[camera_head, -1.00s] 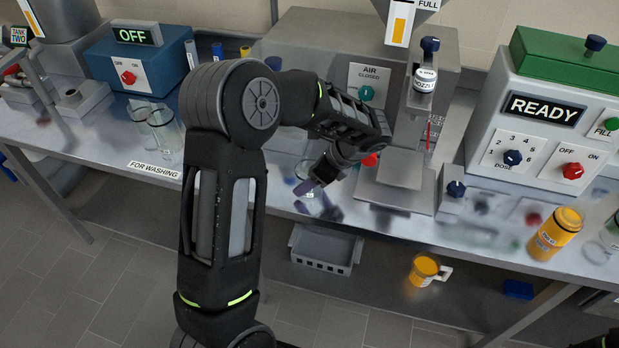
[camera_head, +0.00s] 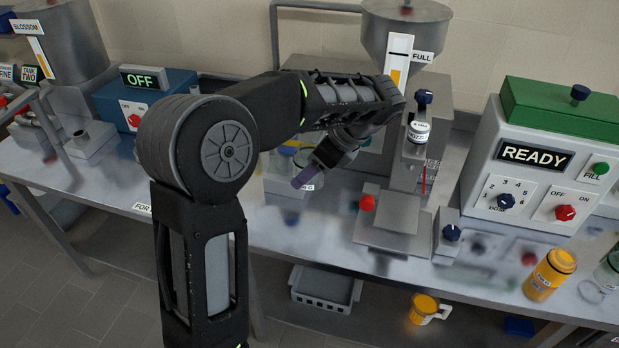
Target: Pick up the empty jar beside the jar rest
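My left gripper (camera_head: 304,178) reaches in over the bench, left of the grey filling machine, with its purple-grey fingertips pointing down and left. Its wrist and fingers overlap, so I cannot tell whether it is open or shut. Just behind it, some clear glassy jars (camera_head: 282,158) show in part, above a grey block with a white label (camera_head: 284,187) that may be the jar rest. My arm hides much of this spot, and I cannot tell which jar is the empty one. My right gripper is not in view.
The filling machine's grey plate (camera_head: 385,238) and red knob (camera_head: 367,203) are right of my gripper. An orange jar (camera_head: 550,274) and a clear jar (camera_head: 608,272) stand at the right. An orange mug (camera_head: 424,308) and grey crate (camera_head: 325,289) are below the bench.

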